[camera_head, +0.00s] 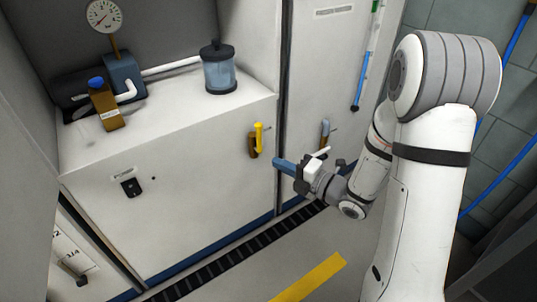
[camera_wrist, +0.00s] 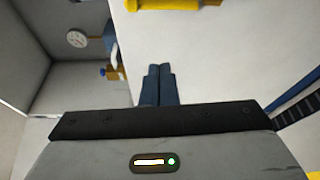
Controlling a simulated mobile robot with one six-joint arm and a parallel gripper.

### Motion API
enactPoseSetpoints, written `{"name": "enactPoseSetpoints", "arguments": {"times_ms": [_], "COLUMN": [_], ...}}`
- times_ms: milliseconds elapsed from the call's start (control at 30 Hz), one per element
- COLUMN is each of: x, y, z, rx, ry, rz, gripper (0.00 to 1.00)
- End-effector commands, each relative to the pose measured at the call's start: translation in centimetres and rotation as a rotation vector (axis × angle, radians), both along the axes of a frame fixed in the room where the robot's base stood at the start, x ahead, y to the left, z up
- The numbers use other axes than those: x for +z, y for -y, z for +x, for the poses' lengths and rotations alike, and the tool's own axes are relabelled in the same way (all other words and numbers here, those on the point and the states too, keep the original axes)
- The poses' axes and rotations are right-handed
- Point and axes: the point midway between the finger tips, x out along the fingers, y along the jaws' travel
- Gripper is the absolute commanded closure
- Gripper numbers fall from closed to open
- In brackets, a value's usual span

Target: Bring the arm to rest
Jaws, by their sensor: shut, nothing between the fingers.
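My gripper (camera_head: 279,162) is in front of the white cabinet's front panel, to the lower right of a yellow handle (camera_head: 259,138). Its blue fingers are shut together and empty, and they point left in the head view. In the wrist view the closed fingers (camera_wrist: 160,76) stand side by side at the middle, with the white panel beyond them. My arm reaches down and left from the right side of the head view. I cannot tell the exact gap between the fingertips and the panel.
A black switch (camera_head: 131,187) sits on the panel. Floor with a yellow stripe (camera_head: 310,278) is clear.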

Motion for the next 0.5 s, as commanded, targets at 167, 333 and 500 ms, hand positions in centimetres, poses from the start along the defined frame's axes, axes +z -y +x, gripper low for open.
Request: {"name": "enactPoseSetpoints", "arguments": {"times_ms": [167, 333, 500], "x": [0.0, 0.0, 1.5], "y": [1.5, 1.8, 2.1], "z": [-0.8, -1.1, -0.4], "rx": [-0.001, 0.0, -0.038], "ry": [0.0, 0.001, -0.035], "rz": [-0.001, -0.001, -0.028], "gripper": [1.0, 1.0, 1.0]}}
